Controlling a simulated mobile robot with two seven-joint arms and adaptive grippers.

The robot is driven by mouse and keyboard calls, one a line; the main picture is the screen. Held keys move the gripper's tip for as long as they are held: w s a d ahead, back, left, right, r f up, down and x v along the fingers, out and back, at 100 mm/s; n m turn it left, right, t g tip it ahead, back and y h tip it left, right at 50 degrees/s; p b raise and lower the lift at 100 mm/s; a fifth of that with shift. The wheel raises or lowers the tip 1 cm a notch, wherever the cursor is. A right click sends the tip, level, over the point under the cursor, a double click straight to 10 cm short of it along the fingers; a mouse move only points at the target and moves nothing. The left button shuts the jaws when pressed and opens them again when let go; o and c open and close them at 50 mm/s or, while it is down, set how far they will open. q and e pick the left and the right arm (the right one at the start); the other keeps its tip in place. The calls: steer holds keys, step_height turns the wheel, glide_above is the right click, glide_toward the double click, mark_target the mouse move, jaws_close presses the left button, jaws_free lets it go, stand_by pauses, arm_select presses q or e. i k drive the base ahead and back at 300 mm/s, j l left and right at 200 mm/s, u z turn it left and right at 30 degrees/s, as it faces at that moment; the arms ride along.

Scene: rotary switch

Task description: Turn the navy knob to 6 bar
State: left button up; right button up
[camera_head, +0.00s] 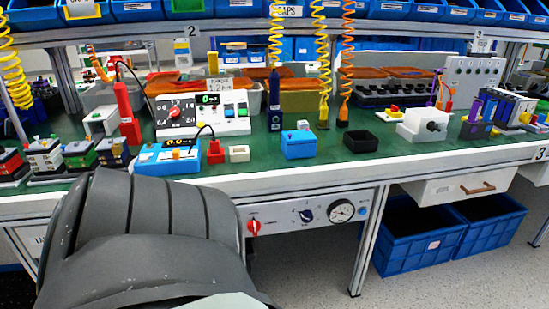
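The navy knob (306,215) sits on a pale control panel (280,219) fixed below the front edge of the bench. Scale marks surround the knob, but they are too small to read, so I cannot tell its setting. A round white gauge (341,211) is just right of the knob. Its needle reading is not legible. A red knob (254,226) is at the panel's left end. Neither my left gripper nor my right gripper shows in the head view, and nothing touches the navy knob.
The green-topped bench (350,160) carries a white instrument box (203,113), a blue meter (168,158), a blue box (298,144) and a black tray (360,140). A drawer (470,186) and blue crates (418,235) are at right. The space before the panel's right half looks clear.

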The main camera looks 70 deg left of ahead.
mark_target(307, 216)
steer(key=u, duration=1.8)
steer(key=l+z, duration=0.25)
steer(key=l, duration=1.45)
